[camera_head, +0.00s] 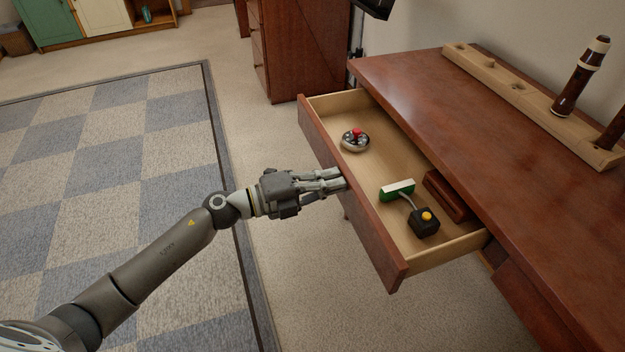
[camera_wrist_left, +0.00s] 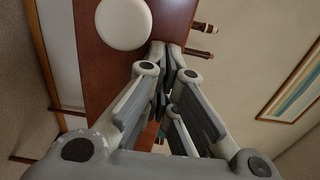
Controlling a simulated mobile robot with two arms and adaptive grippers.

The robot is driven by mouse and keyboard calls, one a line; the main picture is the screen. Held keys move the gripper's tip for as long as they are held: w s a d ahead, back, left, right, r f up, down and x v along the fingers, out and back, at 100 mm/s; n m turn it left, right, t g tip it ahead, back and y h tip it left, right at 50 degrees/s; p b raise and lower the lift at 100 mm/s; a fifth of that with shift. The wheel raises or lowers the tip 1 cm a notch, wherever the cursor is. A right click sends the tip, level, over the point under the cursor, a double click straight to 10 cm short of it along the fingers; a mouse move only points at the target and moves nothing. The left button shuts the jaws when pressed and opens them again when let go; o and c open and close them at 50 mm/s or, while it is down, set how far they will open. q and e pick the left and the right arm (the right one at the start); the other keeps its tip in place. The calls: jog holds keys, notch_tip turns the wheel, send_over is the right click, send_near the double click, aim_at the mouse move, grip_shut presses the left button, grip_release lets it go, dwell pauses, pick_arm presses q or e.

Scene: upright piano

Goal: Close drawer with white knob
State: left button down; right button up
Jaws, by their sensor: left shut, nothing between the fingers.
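The drawer (camera_head: 385,240) is pulled out from the reddish-brown desk and stands open, its light wooden inside in view. The white knob (camera_wrist_left: 124,22) shows on the drawer front in the left wrist view, just beside my fingers; in the head view it is hidden. My left gripper (camera_head: 338,180) is shut and empty, its fingertips at the middle of the drawer front. In the left wrist view the left gripper (camera_wrist_left: 170,52) reaches towards the front panel; whether it touches is hard to tell. My right gripper is not in view.
In the drawer lie a round metal item with a red top (camera_head: 355,140), a green and white block (camera_head: 397,190), a black box with a yellow button (camera_head: 425,220) and a brown case (camera_head: 447,195). A wooden rack (camera_head: 520,98) holding a flute-like piece stands on the desk (camera_head: 440,110).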

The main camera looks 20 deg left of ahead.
aim_at(348, 175)
pick_arm(q)
jog(key=x, duration=0.2)
jog(key=p+x, duration=0.1)
jog(key=shift+w+d+r, duration=0.25)
jog(key=shift+d, duration=0.05)
jog(key=p+x, duration=0.1)
jog(key=x, duration=0.3)
jog(key=shift+w+d, duration=0.1)
jog(key=shift+d, duration=0.05)
jog(key=x, duration=0.4)
jog(key=shift+w+d+f, duration=0.15)
jog(key=x, duration=0.6)
jog(key=shift+w+d+f, duration=0.1)
jog(key=shift+w+d, duration=0.15)
jog(key=shift+d, duration=0.1)
jog(key=shift+w+d, duration=0.2)
jog(key=shift+d, duration=0.1)
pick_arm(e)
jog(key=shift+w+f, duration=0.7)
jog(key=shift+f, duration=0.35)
pick_arm(q)
jog(key=shift+r, duration=0.25)
